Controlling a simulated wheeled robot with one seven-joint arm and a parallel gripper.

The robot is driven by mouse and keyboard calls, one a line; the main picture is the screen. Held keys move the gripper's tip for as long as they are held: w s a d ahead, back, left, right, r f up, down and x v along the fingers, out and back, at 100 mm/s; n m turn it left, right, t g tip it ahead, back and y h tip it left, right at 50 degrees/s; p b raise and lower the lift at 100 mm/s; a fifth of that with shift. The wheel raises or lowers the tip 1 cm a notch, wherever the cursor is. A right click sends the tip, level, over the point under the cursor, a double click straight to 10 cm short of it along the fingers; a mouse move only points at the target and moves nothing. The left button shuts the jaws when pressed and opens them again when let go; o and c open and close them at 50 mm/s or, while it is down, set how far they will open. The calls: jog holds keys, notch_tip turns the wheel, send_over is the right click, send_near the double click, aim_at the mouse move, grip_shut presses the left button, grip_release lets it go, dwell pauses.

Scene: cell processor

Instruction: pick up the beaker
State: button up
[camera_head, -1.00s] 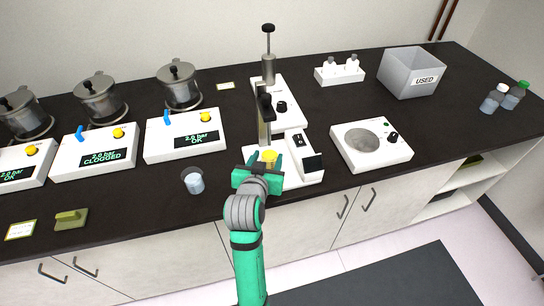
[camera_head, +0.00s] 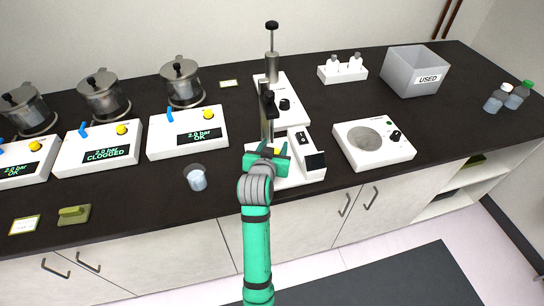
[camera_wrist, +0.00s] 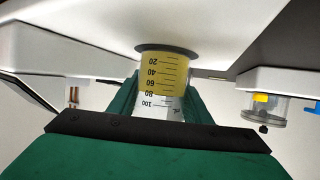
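The beaker (camera_wrist: 162,75) is graduated and holds yellow liquid. It fills the middle of the upside-down wrist view, its base on a white platform. My gripper (camera_wrist: 162,95) is around it, with one green finger on each side. The gripper looks open; contact with the glass is hard to judge. In the head view my gripper (camera_head: 268,158) is at the platform of the white stand device (camera_head: 310,180), and it mostly hides the beaker there.
Another beaker (camera_head: 196,178) with pale liquid stands on the dark counter to the left. The stand's metal column (camera_head: 267,115) rises just behind my gripper. A white plate device (camera_head: 373,145) is to the right. A grey USED bin (camera_head: 413,73) stands at the back right.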

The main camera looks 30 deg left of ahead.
jog(key=c, duration=0.5)
jog(key=shift+r, duration=0.85)
jog(key=s+d, duration=0.1)
jog(key=s, duration=0.4)
jog(key=s+d, duration=0.2)
jog(key=s, duration=0.4)
jog(key=s+d, duration=0.2)
jog(key=s, duration=0.4)
jog(key=shift+d+f, duration=0.1)
jog(key=shift+d, duration=0.05)
jog(key=o, duration=0.3)
jog(key=c, duration=0.7)
